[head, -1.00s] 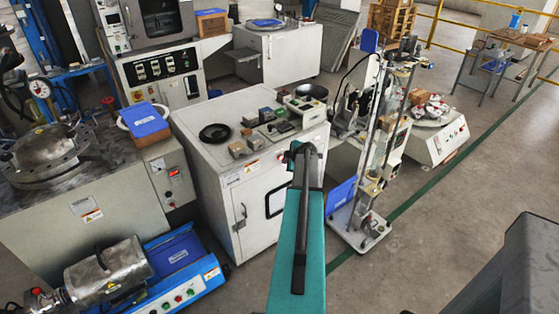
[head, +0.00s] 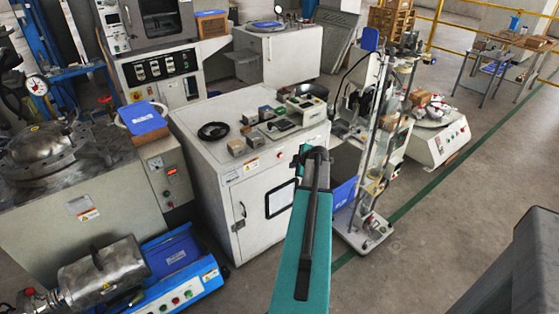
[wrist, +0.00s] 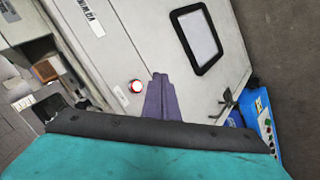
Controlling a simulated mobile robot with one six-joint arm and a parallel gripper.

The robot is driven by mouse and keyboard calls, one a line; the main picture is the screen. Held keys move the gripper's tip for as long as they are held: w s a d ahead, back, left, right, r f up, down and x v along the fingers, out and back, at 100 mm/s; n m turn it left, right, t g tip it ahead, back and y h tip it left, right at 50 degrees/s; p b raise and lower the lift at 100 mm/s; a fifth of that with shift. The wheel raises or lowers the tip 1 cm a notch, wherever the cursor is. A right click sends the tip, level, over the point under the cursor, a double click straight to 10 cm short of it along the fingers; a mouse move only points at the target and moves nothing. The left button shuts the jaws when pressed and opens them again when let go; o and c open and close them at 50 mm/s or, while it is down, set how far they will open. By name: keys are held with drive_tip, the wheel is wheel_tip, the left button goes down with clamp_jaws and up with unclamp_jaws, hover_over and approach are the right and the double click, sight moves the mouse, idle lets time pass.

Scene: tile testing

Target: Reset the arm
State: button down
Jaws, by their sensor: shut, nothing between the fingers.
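My teal arm (head: 308,225) reaches up from the bottom middle of the head view, in front of the white cabinet (head: 250,195). Its far end is bent at a dark joint, and my gripper's fingers are hidden there. In the wrist view my gripper (wrist: 160,80) shows as two dark purple fingers pressed together, with nothing between them. They point toward a pale cabinet front with a dark-framed window (wrist: 198,38). A red round button (wrist: 136,86) appears just left of the fingers. I cannot tell the gap to the cabinet.
Small blocks and a black ring (head: 213,131) lie on the white cabinet. A tall stand on a white base (head: 362,230) is right of my arm. A blue-based machine (head: 185,285) is on the floor at left. Open floor (head: 440,225) lies to the right.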

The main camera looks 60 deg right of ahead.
drive_tip(key=shift+s+a, duration=0.1)
drive_tip(key=shift+s, duration=0.15)
idle(0.3)
